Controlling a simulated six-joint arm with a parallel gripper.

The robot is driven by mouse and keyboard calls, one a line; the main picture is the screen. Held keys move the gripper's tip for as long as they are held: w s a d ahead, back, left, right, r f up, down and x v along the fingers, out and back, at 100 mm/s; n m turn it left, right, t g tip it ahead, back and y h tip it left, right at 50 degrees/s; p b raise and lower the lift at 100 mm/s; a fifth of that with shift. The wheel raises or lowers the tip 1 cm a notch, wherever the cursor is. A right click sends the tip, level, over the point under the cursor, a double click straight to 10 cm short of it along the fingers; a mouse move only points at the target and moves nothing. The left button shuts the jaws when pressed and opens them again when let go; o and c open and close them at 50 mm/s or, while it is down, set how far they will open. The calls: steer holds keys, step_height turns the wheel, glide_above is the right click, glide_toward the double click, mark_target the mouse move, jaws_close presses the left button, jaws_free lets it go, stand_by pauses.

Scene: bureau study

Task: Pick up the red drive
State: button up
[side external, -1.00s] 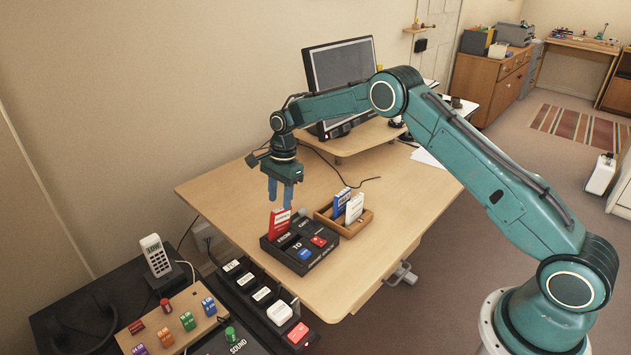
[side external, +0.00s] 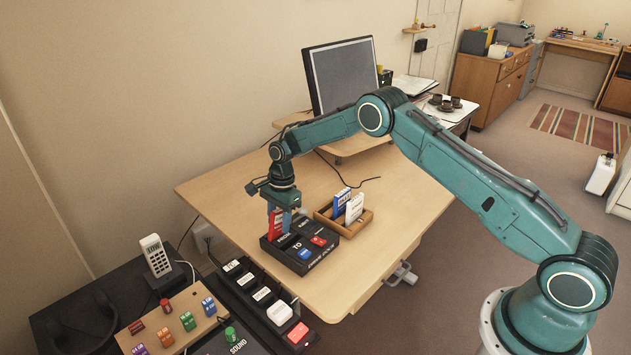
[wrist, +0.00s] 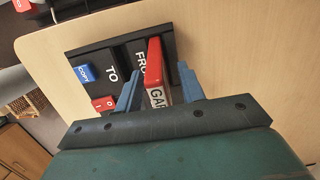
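The red drive (side external: 274,227) stands upright in the FROM slot of the black copy box (side external: 300,266). In the wrist view the red drive (wrist: 154,62) shows its red edge and a white label, partly cut off by my gripper. My gripper (side external: 280,222) points down at the drive. In the wrist view, my gripper's (wrist: 159,70) blue fingers are open on either side of the drive, with a gap visible on both sides. In the side view the fingers hide part of the drive.
A wooden tray (side external: 353,230) holding a blue drive (side external: 341,201) and a white drive (side external: 355,208) stands close to the right of the box. A monitor (side external: 342,75) stands at the back. The desk's left part is clear.

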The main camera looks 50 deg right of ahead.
steer(key=shift+f, duration=0.5)
steer(key=shift+c, duration=0.5)
